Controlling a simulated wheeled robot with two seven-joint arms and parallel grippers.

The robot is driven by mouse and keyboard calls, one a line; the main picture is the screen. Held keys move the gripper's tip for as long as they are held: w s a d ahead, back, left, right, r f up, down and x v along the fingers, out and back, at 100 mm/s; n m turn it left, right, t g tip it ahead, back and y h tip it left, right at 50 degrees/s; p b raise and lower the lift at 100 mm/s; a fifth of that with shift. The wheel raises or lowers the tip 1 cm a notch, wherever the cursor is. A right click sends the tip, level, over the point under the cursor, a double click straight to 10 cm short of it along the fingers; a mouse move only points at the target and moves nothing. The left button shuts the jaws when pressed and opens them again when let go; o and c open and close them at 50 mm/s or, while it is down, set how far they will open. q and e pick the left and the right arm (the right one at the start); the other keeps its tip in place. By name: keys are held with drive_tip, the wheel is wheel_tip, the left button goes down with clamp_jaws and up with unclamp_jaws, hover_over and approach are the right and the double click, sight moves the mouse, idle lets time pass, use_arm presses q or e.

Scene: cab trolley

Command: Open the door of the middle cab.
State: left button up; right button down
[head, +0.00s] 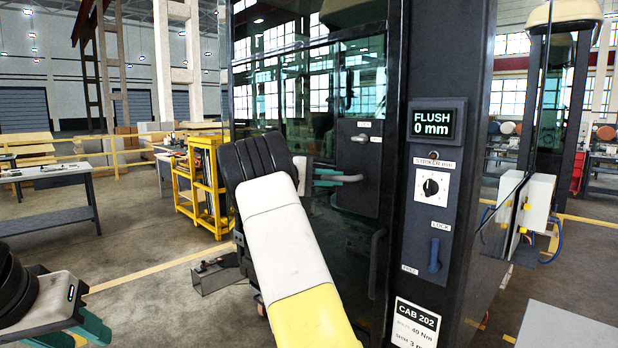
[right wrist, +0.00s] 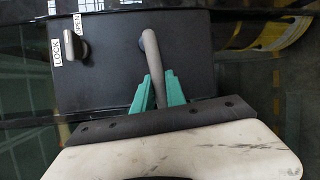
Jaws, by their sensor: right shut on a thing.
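The cab's dark glass door (head: 290,100) stands in front of me and looks shut. Its black lock plate (head: 362,195) carries a grey bar handle (head: 348,178) and a small knob (head: 359,138), which points toward the OPEN label; the knob also shows in the right wrist view (right wrist: 80,45). My right gripper (head: 325,178) is shut on the handle; in the right wrist view its green fingers (right wrist: 157,92) sit on both sides of the handle (right wrist: 152,58).
A side panel right of the door has a display (head: 432,122) reading FLUSH 0 mm, a dial (head: 431,187), a blue lever (head: 435,255) hanging down and a CAB 202 label (head: 416,322). A yellow cart (head: 208,185) and a grey workbench (head: 50,180) stand left, with open floor between.

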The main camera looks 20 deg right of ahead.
sight(353, 188)
drive_tip(key=n, duration=0.1)
drive_tip(key=f+n+h, duration=0.1)
drive_tip(key=f+n, duration=0.1)
drive_tip(key=shift+s+f+h, duration=0.25)
drive_tip(key=shift+h, duration=0.05)
drive_tip(key=shift+s+d+f+n+h, duration=0.2)
drive_tip(key=shift+f+n+h, duration=0.1)
drive_tip(key=shift+n, duration=0.35)
drive_tip(key=shift+s+d+f+n+h, duration=0.1)
drive_tip(key=shift+s+f+n+h, duration=0.15)
drive_tip(key=shift+n, duration=0.4)
drive_tip(key=shift+f, duration=0.1)
drive_tip(key=shift+a, duration=0.15)
